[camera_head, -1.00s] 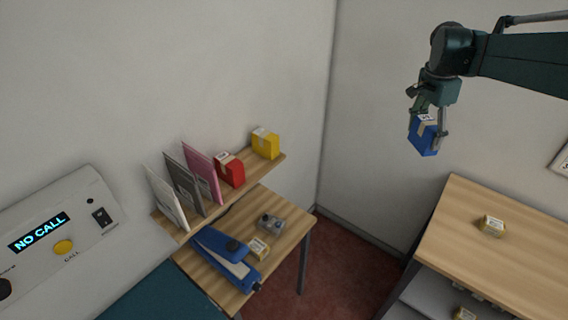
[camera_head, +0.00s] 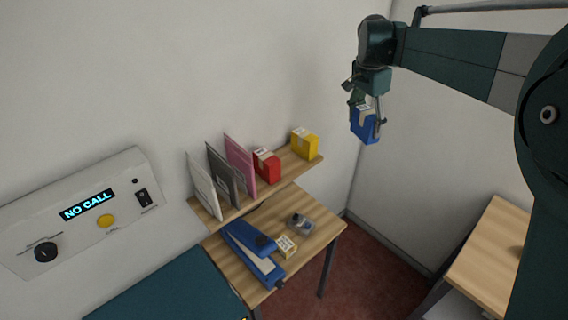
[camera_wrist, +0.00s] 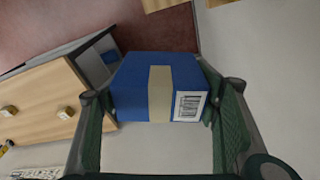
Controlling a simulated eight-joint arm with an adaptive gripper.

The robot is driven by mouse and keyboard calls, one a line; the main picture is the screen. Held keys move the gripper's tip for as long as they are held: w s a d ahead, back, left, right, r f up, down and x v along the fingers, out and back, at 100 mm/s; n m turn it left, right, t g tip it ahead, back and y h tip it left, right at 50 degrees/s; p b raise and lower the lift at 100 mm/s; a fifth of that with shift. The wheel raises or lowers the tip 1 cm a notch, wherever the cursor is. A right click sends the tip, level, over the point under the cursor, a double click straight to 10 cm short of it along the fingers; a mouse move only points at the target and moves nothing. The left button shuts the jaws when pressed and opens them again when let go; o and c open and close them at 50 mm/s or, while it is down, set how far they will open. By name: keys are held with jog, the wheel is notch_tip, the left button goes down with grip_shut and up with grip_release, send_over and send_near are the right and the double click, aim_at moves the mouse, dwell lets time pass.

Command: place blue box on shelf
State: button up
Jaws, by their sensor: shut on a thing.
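The blue box (camera_head: 362,126), with a beige tape strip and a white label, hangs in the air in my gripper (camera_head: 366,104). In the wrist view the blue box (camera_wrist: 134,88) sits between the two fingers of my gripper (camera_wrist: 160,100), which is shut on it. The wooden wall shelf (camera_head: 238,208) is to the left of and below my gripper in the head view. It bears a red box (camera_head: 266,168), a yellow box (camera_head: 305,144) at its right end, and several upright folders (camera_head: 222,178) at its left. The blue box is apart from the shelf.
A wall panel (camera_head: 90,215) reads NO CALL. Another wooden counter (camera_head: 492,262) is at right.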

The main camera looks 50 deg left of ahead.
jog(key=s+a+n, duration=0.4)
jog(key=s+a, duration=1.3)
jog(key=a, duration=0.3)
jog(key=shift+y, duration=0.3)
jog(key=shift+s+f, duration=0.15)
jog(key=shift+f, duration=1.25)
jog(key=shift+s+f, duration=0.15)
jog(key=shift+f, duration=1.2)
jog(key=shift+f, duration=0.15)
send_near(288, 162)
jog(key=shift+w+d+f+p, duration=0.1)
jog(key=shift+w+p, duration=0.25)
jog(key=shift+f, duration=1.85)
jog(key=shift+f, duration=0.2)
